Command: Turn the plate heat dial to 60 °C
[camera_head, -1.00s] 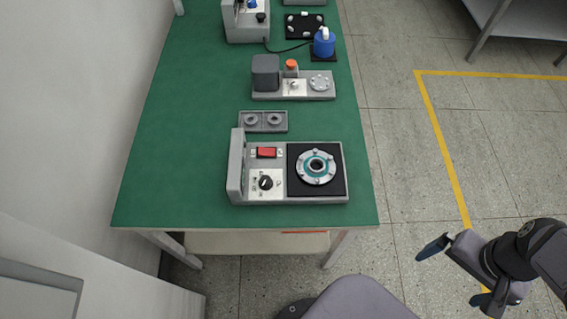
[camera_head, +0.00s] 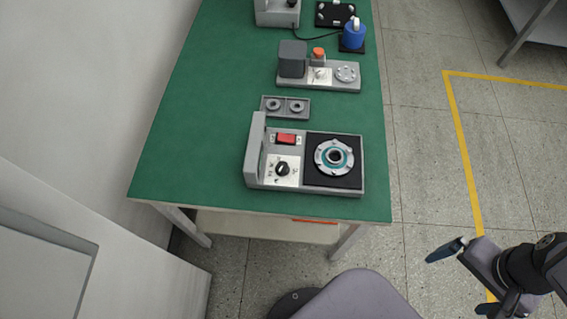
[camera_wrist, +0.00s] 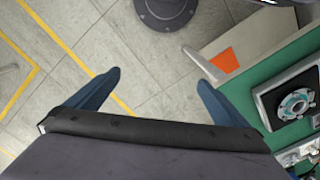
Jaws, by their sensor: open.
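The plate heat dial (camera_head: 283,169) is a black knob on a pale scale plate, on the front left of a grey heater unit (camera_head: 255,186). I cannot read its setting at this size. Right of the dial is a black plate (camera_head: 338,180) with a silver and teal round hub (camera_head: 334,156) on it. A red switch (camera_head: 286,138) sits behind the dial. My gripper (camera_head: 465,278) is off the table at the lower right, well away from the dial. In the wrist view my gripper (camera_wrist: 158,84) is open, with nothing between its fingers.
The heater stands near the front edge of the green table (camera_head: 170,170). Behind it are a small grey tray (camera_head: 285,107), a grey unit with an orange button (camera_head: 318,53) and a blue cylinder (camera_head: 353,37). The table's left side is clear.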

